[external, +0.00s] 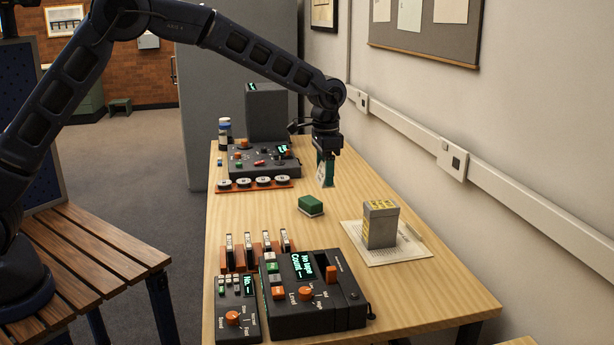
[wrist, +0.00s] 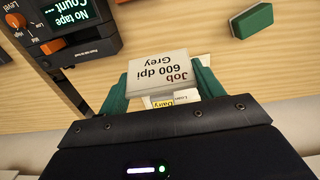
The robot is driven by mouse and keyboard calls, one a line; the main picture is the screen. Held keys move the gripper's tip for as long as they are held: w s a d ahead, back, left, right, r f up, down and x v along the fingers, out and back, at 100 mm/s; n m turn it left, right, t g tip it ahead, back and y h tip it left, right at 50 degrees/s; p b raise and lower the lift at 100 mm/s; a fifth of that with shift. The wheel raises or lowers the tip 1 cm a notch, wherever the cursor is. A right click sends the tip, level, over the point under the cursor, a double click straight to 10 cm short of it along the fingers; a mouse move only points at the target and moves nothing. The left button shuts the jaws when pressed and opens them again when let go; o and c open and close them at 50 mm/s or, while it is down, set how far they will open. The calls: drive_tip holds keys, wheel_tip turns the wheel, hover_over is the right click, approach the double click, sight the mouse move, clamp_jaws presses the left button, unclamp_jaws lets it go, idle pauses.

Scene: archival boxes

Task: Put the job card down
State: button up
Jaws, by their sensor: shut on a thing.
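The job card (wrist: 165,70) is white and reads "Job 600 dpi Grey" in the wrist view. My gripper (wrist: 163,90) is shut on it, with a green finger on each side. In the external view my gripper (external: 326,168) points down and holds the job card (external: 322,178) above the wooden table (external: 250,212), behind the green block. The lower end of the card appears clear of the tabletop. A small label reading "Dairy" shows just below the card's lettering in the wrist view; what it belongs to is unclear.
A green block (external: 311,205) lies mid-table. A grey box with yellow labels (external: 380,226) stands on a printed sheet (external: 356,244) at the right. Dark control units stand at the front (external: 310,300) and back (external: 250,158). Bare wood lies between the green block and the wall.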

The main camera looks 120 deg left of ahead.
drive_tip(key=w+d, duration=0.2)
drive_tip(key=w, duration=1)
hover_over(396, 291)
wheel_tip(396, 291, down, 20)
drive_tip(key=shift+a+f, duration=0.1)
drive_tip(key=shift+f, duration=0.15)
drive_tip(key=o, duration=0.9)
drive_tip(key=shift+o, duration=0.2)
wheel_tip(396, 291, up, 12)
drive_tip(key=shift+r, duration=0.2)
